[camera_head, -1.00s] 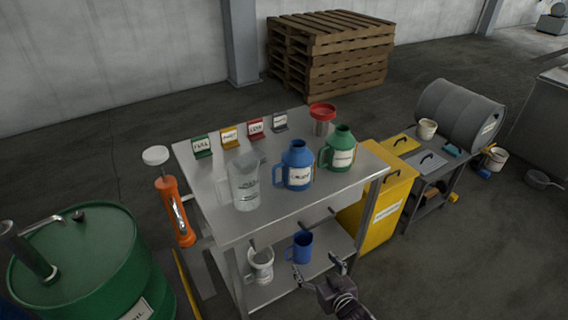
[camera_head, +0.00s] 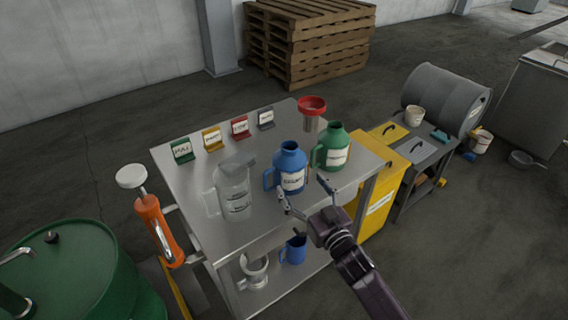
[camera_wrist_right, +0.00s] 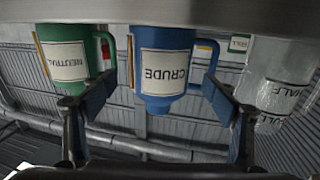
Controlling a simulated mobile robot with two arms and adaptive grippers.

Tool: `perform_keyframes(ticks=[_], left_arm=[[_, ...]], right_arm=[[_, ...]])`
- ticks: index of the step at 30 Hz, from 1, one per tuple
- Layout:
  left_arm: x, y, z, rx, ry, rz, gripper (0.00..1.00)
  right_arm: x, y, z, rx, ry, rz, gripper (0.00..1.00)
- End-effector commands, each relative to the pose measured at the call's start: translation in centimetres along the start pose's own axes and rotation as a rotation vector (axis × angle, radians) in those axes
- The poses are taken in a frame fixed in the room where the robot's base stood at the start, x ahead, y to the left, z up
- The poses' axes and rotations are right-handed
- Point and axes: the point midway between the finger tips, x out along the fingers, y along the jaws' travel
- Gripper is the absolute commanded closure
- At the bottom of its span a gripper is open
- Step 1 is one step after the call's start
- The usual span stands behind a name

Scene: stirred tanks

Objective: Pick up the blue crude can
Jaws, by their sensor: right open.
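The blue crude can (camera_head: 290,160) stands upright on the steel table top (camera_head: 210,158), its handle on the left and its white label facing me. In the right wrist view, which is upside down, the blue can (camera_wrist_right: 165,68) reads CRUDE and shows between my two fingers. My right gripper (camera_head: 304,187) is open and empty, just in front of the can at the table's front edge. Whether the fingers touch the can cannot be told. My left gripper is not in view.
A green can (camera_head: 334,150) labelled NEUTRAL stands close right of the blue one. A clear jug (camera_head: 234,190) stands to its left. A red funnel (camera_head: 312,105) and several coloured signs are behind. A blue mug (camera_head: 294,250) sits on the lower shelf.

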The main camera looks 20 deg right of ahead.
Motion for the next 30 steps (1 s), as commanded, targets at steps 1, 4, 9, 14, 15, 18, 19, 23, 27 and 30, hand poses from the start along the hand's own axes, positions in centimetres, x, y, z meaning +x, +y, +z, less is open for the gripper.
perform_keyframes(ticks=[1, 4, 9, 14, 15, 18, 19, 23, 27, 30], left_arm=[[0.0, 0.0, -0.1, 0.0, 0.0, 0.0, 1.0], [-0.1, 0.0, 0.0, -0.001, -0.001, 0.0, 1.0], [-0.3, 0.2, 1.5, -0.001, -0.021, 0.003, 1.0], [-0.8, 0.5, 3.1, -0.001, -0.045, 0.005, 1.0], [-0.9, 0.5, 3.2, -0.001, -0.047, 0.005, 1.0], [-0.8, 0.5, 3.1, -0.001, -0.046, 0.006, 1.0], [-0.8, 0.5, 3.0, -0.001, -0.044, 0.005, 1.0], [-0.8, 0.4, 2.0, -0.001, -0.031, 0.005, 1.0], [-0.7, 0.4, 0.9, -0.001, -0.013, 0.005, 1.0], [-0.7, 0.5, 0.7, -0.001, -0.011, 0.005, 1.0]], right_arm=[[0.3, 0.0, 0.0, 0.0, 0.0, 0.0, 0.2], [1.2, 0.0, -0.1, 0.0, 0.001, 0.0, 0.2], [2.9, -0.1, -0.1, 0.0, 0.0, 0.0, 0.2], [5.0, -0.1, -0.4, 0.0, 0.0, 0.001, 0.2], [5.7, -0.1, -0.5, 0.0, 0.001, 0.0, 0.2], [6.9, -0.1, -0.2, 0.001, 0.0, 0.0, 0.2], [7.2, -0.1, -0.3, 0.001, 0.001, 0.0, 0.2], [7.7, -0.1, -0.2, 0.001, -0.001, 0.0, 0.2], [7.8, -0.1, -0.2, 0.0, -0.001, 0.0, 0.2], [7.8, -0.1, -0.2, 0.0, -0.001, 0.0, 0.25]])
